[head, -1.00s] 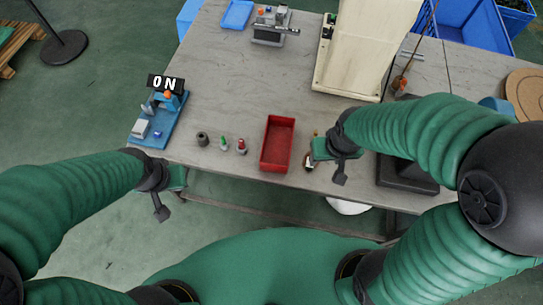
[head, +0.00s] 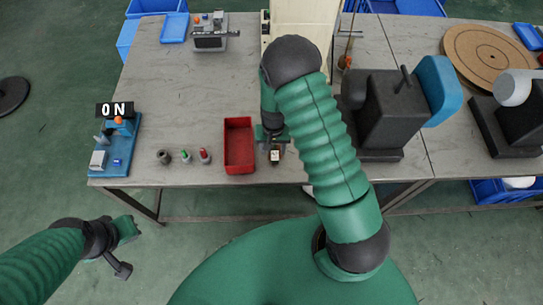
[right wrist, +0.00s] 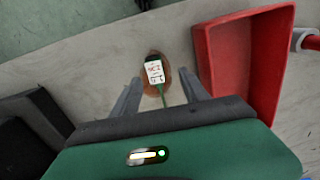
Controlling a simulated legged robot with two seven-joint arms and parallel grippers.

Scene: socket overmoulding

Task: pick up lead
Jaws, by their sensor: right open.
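The lead (right wrist: 153,72) lies on the grey table, right of the red tray in the head view. It has a white label with red and dark marks, a green strand and a brown part around it. Its label end also shows in the head view (head: 275,156). My right gripper (right wrist: 157,88) is open, its two fingers on either side of the lead with gaps visible; contact cannot be told. In the head view, my right gripper (head: 271,135) is above the lead and partly hides it.
The red tray (head: 239,168) stands close beside the lead; it also shows in the right wrist view (right wrist: 208,62). A dark machine (head: 392,112) stands on the right. Several small parts, including a red-topped one (head: 204,156), stand left of the tray. A blue fixture (head: 122,160) is further left.

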